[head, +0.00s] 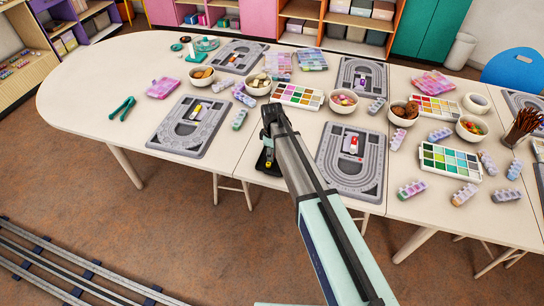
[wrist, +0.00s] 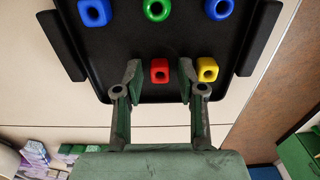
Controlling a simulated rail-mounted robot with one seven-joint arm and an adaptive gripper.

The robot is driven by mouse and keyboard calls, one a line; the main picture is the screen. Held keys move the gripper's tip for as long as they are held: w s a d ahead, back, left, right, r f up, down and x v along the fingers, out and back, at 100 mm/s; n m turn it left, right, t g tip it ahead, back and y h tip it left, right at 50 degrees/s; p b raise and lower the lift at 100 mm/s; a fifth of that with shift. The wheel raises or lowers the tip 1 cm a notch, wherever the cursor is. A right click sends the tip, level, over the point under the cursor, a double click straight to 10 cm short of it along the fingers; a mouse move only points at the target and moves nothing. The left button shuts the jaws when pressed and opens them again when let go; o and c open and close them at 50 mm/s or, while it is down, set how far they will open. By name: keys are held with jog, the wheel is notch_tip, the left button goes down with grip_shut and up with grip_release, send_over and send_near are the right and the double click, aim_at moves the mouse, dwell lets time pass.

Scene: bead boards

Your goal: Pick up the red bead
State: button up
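The red bead (wrist: 159,70) is a small block with a hole, on a black tray (wrist: 128,47) in the wrist view. My gripper (wrist: 160,78) is open. Its fingertips show to the left and right of the red bead, with gaps on both sides. I cannot tell how far above the tray they are. A yellow bead (wrist: 207,69) sits just right of the right fingertip. In the head view my gripper (head: 268,134) is over the front table edge, and my arm hides most of the tray (head: 262,164) and the red bead.
A green bead (wrist: 157,9) and two blue beads, one at the left (wrist: 95,12) and one at the right (wrist: 219,8), lie in the tray's other row. Grey track boards stand left (head: 193,127) and right (head: 350,160) of the tray. Bowls and paint sets crowd the table behind.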

jog(key=c, duration=0.4)
jog(key=shift+r, duration=0.1)
